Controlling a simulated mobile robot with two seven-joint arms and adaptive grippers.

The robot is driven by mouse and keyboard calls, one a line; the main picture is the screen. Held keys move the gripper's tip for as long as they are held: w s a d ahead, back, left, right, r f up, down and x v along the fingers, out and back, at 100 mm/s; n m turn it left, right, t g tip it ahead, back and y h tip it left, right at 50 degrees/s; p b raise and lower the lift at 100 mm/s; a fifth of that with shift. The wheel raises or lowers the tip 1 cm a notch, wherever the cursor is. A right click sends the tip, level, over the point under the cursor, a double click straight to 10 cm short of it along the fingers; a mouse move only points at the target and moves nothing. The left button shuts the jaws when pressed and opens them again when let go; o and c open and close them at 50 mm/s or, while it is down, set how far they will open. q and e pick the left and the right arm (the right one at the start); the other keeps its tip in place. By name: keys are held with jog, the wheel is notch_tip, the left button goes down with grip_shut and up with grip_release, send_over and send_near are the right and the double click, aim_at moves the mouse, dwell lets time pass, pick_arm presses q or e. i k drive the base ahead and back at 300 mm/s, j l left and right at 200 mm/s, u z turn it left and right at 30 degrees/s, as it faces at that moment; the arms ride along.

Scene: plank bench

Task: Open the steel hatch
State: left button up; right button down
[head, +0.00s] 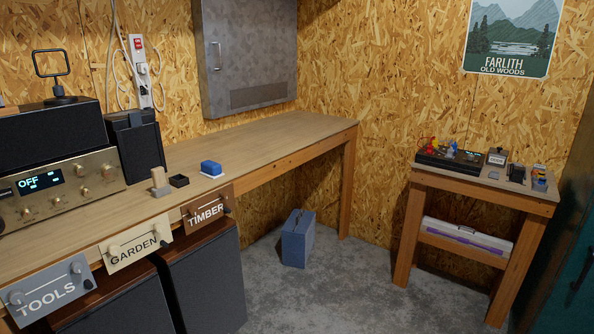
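The steel hatch (250,50) is a grey metal panel on the front of a shallow wall box, high on the chipboard wall above the bench. It looks shut. A slim upright handle (216,56) sits near its left edge, and a darker vent grille (258,95) is low on its face. The top of the hatch is cut off by the picture edge. Neither of my grippers is in view.
The plank bench (270,135) is clear below the hatch. A radio (60,185), dark boxes and a blue sponge-like block (210,168) are on its left part. A power strip (141,70) with cables hangs left of the hatch. A blue case (298,238) stands on the floor.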

aim_at(246, 50)
jog(key=i+z, duration=0.1)
jog(key=i, duration=0.4)
jog(key=i+z, duration=0.15)
jog(key=i, duration=0.35)
jog(key=i+j+z, duration=0.1)
jog(key=i, duration=0.35)
jog(key=i+j+z, duration=0.15)
jog(key=i, duration=0.35)
jog(key=j, duration=0.1)
